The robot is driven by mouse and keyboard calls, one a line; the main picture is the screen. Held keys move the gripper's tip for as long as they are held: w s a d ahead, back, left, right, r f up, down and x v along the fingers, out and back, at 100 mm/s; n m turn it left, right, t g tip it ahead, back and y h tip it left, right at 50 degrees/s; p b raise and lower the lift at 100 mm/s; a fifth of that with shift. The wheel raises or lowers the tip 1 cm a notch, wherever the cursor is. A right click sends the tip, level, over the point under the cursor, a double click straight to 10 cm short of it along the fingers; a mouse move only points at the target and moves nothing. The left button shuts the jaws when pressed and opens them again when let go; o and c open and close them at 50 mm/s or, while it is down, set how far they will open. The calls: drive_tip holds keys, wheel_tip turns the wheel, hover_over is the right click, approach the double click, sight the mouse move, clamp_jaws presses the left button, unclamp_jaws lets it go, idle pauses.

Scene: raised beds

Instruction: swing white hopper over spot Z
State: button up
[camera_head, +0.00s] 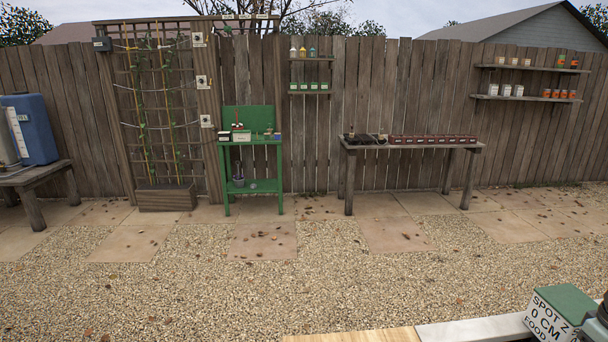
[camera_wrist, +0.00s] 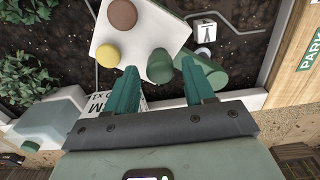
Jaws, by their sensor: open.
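My gripper (camera_wrist: 160,68) is open in the wrist view, its two green fingers spread with a dark green rounded knob (camera_wrist: 160,64) showing between the tips. I cannot tell whether they touch it. A white panel (camera_wrist: 125,48) with a brown and a yellow round cap lies beyond the fingers; I cannot tell whether it is the white hopper. In the head view, a white block with a green top (camera_head: 550,312) reads "SPOT Z 0 CM" at the lower right edge. Behind the left finger, a lettered white face (camera_wrist: 97,106) is partly hidden.
A small white block marked A (camera_wrist: 205,31) stands on dark soil beyond the right finger. Leafy plants (camera_wrist: 25,80) and a pale grey box (camera_wrist: 48,128) are at left. A white bed edge (camera_wrist: 252,99) runs at right. Open gravel (camera_head: 300,280) lies before a green bench (camera_head: 252,142).

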drive_tip(key=shift+r, duration=3)
drive_tip(key=w+a+r+n+h, duration=0.1)
drive_tip(key=w+a+r+h, duration=0.1)
drive_tip(key=w+a+r, duration=0.95)
drive_tip(key=a+r+t, duration=0.1)
drive_tip(key=a+r, duration=0.4)
drive_tip(key=a, duration=0.4)
drive_tip(key=a+r+t, duration=0.1)
drive_tip(key=a+r, duration=0.5)
drive_tip(key=a, duration=0.3)
drive_tip(key=s+a+r+n+t, duration=0.1)
drive_tip(key=s+a+r, duration=0.25)
drive_tip(key=a, duration=0.55)
drive_tip(key=s+a+r+t, duration=0.1)
drive_tip(key=s+a+r, duration=0.25)
drive_tip(key=a, duration=0.55)
drive_tip(key=s+a+f+m+t+y, duration=0.1)
drive_tip(key=s+a+f+y, duration=0.1)
drive_tip(key=s, duration=1)
drive_tip(key=shift+a+m+t, duration=0.3)
drive_tip(key=shift+a, duration=0.05)
